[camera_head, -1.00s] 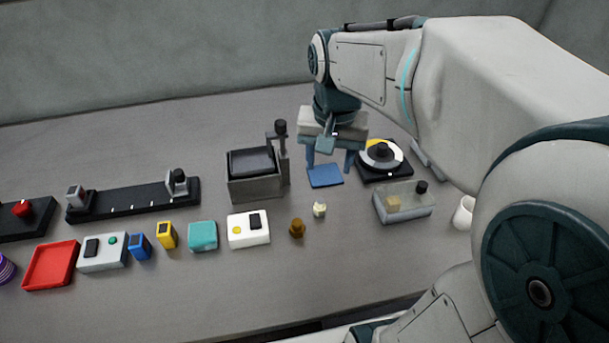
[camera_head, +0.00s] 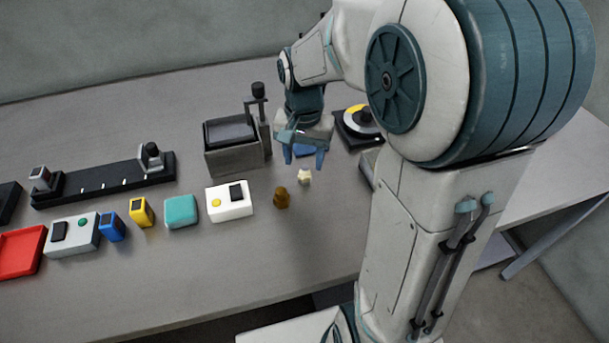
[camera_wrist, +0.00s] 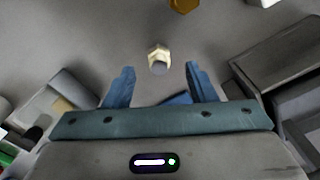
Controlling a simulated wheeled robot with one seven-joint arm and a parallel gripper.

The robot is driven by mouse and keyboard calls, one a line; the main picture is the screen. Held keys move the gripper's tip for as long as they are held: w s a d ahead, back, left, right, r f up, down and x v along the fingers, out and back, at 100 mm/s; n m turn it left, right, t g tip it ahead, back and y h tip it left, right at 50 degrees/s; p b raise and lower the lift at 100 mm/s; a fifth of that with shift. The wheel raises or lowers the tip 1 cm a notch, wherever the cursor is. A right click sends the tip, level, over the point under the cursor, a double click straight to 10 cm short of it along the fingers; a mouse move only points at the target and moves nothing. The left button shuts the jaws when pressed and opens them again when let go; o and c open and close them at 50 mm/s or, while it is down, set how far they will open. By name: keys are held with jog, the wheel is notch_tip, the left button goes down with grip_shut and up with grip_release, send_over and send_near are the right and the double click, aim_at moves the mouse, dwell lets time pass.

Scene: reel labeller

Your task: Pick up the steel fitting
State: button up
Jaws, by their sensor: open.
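The steel fitting seems to be the small pale piece (camera_head: 304,177) on the grey table, right of the brown fitting (camera_head: 281,197). In the wrist view the pale fitting (camera_wrist: 158,55) shows a cream hexagonal body and a round grey end. My gripper (camera_head: 304,158) points down with its blue fingers apart and empty. It is just behind the pale fitting in the head view. In the wrist view the fitting appears just beyond the gap between the fingertips (camera_wrist: 159,70), with no visible contact. The exact height of the fingertips above the table is unclear.
A grey box (camera_head: 233,155) with a lever post stands left of my gripper. A black device with a yellow and white disc (camera_head: 360,122) is to the right, partly behind my arm. A white button box (camera_head: 230,202) lies left of the brown fitting. The front table strip is clear.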

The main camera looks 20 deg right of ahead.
aim_at(305, 167)
notch_tip(305, 167, down, 5)
jog(key=shift+w+d+f, duration=0.1)
jog(key=shift+w+d, duration=0.05)
jog(key=c, duration=1.1)
jog(key=shift+r, duration=0.2)
